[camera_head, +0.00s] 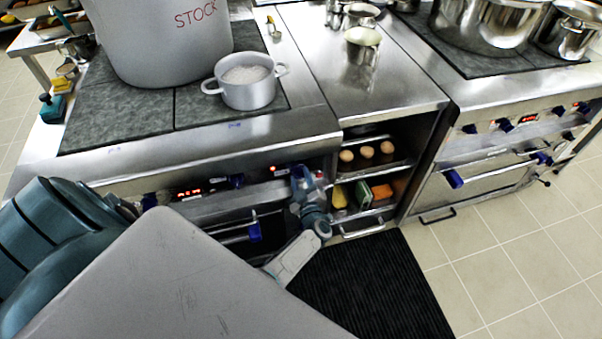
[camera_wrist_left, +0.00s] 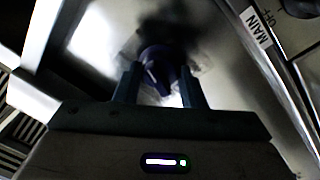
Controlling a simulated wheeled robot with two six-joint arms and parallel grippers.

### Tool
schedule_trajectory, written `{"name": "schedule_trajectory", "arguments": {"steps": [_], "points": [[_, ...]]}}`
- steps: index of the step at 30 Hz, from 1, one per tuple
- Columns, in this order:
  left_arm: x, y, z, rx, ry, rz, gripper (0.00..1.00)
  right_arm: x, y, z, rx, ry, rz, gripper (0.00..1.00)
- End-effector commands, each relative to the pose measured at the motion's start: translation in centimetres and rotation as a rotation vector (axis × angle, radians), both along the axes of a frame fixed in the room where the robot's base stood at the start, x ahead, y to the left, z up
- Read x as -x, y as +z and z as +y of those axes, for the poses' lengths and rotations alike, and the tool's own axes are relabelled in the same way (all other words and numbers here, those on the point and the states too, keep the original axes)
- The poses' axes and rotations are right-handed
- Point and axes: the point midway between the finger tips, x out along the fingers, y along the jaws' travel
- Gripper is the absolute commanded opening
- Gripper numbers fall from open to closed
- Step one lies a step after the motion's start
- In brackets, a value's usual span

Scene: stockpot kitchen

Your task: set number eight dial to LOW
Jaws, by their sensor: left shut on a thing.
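In the left wrist view a dark blue dial (camera_wrist_left: 158,72) on the stove's metal front sits between the fingers of my left gripper (camera_wrist_left: 160,84). The fingers are shut on it, one on each side. In the head view my left gripper (camera_head: 301,184) is at the right end of the near stove's front panel, beside a red display (camera_head: 280,170). The gripper hides the dial there. I cannot read the dial's number or its LOW mark. My right gripper is not in view.
Another blue dial (camera_head: 237,181) is left of the gripper. Open shelves (camera_head: 367,172) with eggs stand right. A white pot (camera_head: 247,90) and big stockpot (camera_head: 165,45) are on top.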

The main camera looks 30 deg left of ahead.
Motion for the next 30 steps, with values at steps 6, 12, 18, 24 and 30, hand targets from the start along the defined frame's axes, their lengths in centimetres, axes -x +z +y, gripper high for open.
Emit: {"name": "schedule_trajectory", "arguments": {"steps": [6,12,18,24,30], "points": [[-0.05,0.05,0.03,-0.021,0.000,0.023,0.14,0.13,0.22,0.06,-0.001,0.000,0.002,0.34],[-0.04,0.02,0.03,-0.022,0.000,0.025,0.14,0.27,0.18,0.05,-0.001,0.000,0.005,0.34],[-0.04,0.02,0.03,-0.021,0.000,0.024,0.40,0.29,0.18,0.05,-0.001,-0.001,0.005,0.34],[-0.02,0.02,0.02,-0.021,0.000,0.024,0.58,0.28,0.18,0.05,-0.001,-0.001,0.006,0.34],[0.10,-0.05,-0.11,-0.020,0.000,0.025,0.58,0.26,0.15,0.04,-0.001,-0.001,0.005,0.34]]}}
